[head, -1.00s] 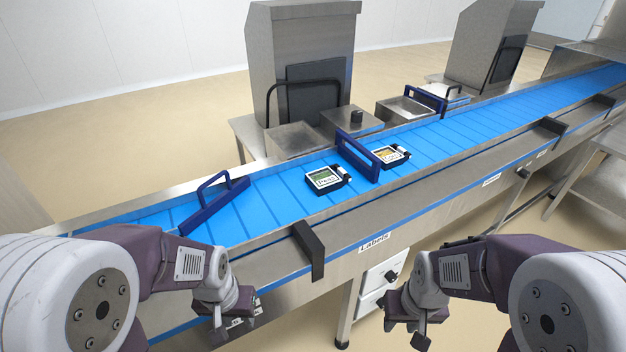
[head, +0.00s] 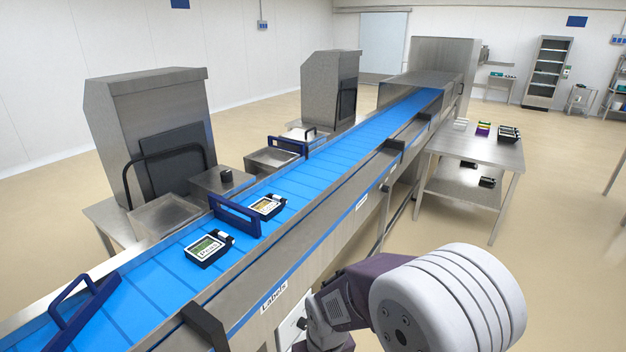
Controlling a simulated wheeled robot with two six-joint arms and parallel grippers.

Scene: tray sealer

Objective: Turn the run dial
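Two small black knobs that may be dials show. One dark knob (head: 226,175) stands on a steel box behind the belt, beside the nearest grey sealer (head: 150,135). A white panel (head: 292,328) under the conveyor is mostly cut off and partly behind my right arm; no dial can be made out on it here. My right arm comes in at the bottom right, with its wrist low beside the conveyor's front side. The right fingertips are out of frame or hidden. My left gripper is not in view.
The blue conveyor belt (head: 318,173) carries two labelled devices (head: 208,247) (head: 267,207) and blue guide bars (head: 234,215). A dark bracket (head: 203,326) juts from its front edge. A steel table (head: 478,150) with trays stands to the right. Open floor lies at the right.

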